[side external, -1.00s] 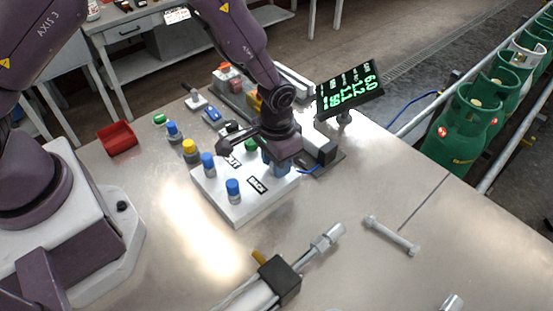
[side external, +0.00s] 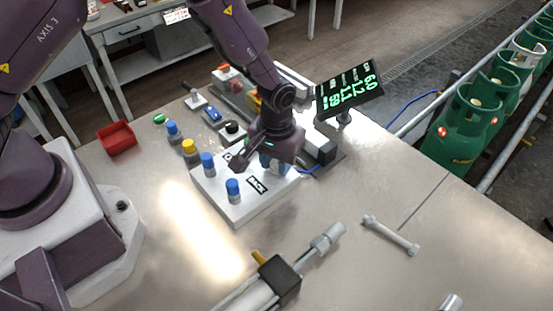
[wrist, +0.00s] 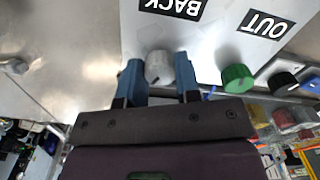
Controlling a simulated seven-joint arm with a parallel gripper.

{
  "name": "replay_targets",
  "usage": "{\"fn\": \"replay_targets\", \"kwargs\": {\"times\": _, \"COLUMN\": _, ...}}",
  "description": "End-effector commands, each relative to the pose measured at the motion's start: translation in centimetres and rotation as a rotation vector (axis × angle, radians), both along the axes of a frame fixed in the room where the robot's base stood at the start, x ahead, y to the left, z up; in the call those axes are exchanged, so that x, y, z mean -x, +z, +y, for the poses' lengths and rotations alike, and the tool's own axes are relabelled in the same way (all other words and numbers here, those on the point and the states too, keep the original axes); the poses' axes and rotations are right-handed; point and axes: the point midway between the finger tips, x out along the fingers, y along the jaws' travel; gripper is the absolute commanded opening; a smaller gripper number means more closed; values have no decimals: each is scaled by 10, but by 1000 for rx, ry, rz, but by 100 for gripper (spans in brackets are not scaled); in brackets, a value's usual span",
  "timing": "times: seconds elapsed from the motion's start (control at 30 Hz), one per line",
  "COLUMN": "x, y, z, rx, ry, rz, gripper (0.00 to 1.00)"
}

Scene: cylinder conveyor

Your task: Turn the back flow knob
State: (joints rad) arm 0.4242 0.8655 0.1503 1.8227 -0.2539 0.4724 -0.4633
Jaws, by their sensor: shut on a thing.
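In the wrist view the back flow knob, a pale grey knob (wrist: 159,68), stands below the BACK label (wrist: 173,7) on the white panel. My gripper (wrist: 158,75) has its two blue fingers on either side of it and is shut on it. A green knob (wrist: 237,78) sits to the right, near the OUT label (wrist: 264,23). In the side view my gripper (side external: 273,165) is low over the far right part of the white control box (side external: 240,211).
Two blue-topped knobs (side external: 232,190) stand on the box's near left side. A lit display (side external: 349,90) stands behind right. A red tray (side external: 117,139) lies at left. A cylinder with a black block (side external: 279,280) lies in front. The table at right is mostly clear.

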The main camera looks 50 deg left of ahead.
Motion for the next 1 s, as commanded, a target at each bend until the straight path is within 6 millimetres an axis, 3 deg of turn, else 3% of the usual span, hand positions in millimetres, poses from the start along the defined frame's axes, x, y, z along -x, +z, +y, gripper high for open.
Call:
{"fn": "replay_targets", "kwargs": {"times": 0.27, "x": -1, "y": 1, "z": 0, "rx": 1, "ry": 0, "rz": -3, "gripper": 7}}
{"fn": "replay_targets", "kwargs": {"times": 0.3, "x": -1, "y": 1, "z": 0, "rx": 1, "ry": 0, "rz": -3, "gripper": 38}}
{"fn": "replay_targets", "kwargs": {"times": 0.4, "x": -1, "y": 1, "z": 0, "rx": 1, "ry": 0, "rz": -3, "gripper": 56}}
{"fn": "replay_targets", "kwargs": {"times": 0.77, "x": -1, "y": 6, "z": 0, "rx": 0, "ry": -1, "rz": -2, "gripper": 56}}
{"fn": "replay_targets", "kwargs": {"times": 1.0, "x": -1, "y": 50, "z": -1, "rx": 3, "ry": -2, "rz": -7, "gripper": 56}}
